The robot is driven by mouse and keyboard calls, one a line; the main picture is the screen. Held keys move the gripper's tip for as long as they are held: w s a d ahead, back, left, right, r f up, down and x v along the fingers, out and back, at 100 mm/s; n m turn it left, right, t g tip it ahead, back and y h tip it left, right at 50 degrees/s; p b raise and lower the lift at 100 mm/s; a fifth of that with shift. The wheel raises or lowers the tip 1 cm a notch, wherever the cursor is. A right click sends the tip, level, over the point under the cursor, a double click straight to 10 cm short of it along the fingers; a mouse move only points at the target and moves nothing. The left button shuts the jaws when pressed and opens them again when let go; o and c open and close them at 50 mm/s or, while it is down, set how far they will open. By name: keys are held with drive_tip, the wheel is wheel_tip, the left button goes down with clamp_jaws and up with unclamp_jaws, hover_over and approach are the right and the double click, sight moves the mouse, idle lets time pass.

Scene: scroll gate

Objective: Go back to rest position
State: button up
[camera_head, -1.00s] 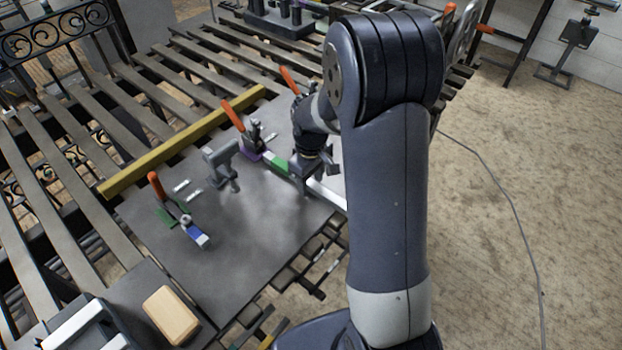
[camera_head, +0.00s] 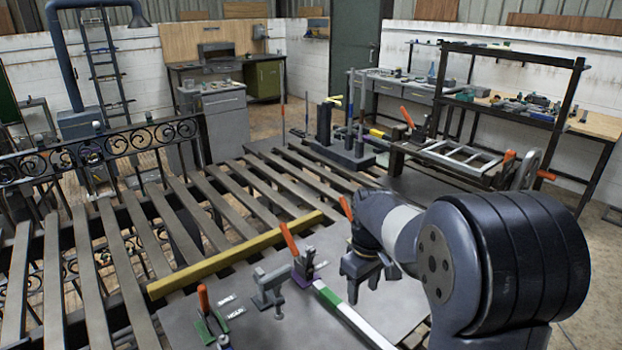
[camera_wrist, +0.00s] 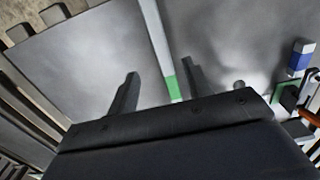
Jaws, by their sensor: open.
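My gripper (camera_head: 362,285) hangs over the grey metal plate (camera_head: 245,325) in the head view, at the right side of the plate. In the wrist view its two fingers (camera_wrist: 158,82) are apart with nothing held between them. A white bar with a green section (camera_head: 350,313) lies on the plate below and in front of the gripper; it also shows in the wrist view (camera_wrist: 158,40), beyond the fingers. Whether the gripper touches the bar is hard to tell, but it looks apart.
An orange-handled clamp on a purple base (camera_head: 303,268), a grey clamp (camera_head: 270,290) and an orange-handled clamp on a green base (camera_head: 208,318) stand on the plate. A yellow bar (camera_head: 235,255) lies behind them. Dark slats (camera_head: 105,260) fill the left.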

sight(359, 321)
wheel_tip(359, 321, down, 11)
drive_tip(key=shift+r+p, duration=0.1)
drive_tip(key=shift+p, duration=0.2)
drive_tip(key=shift+s+a, duration=0.4)
drive_tip(key=shift+a, duration=0.2)
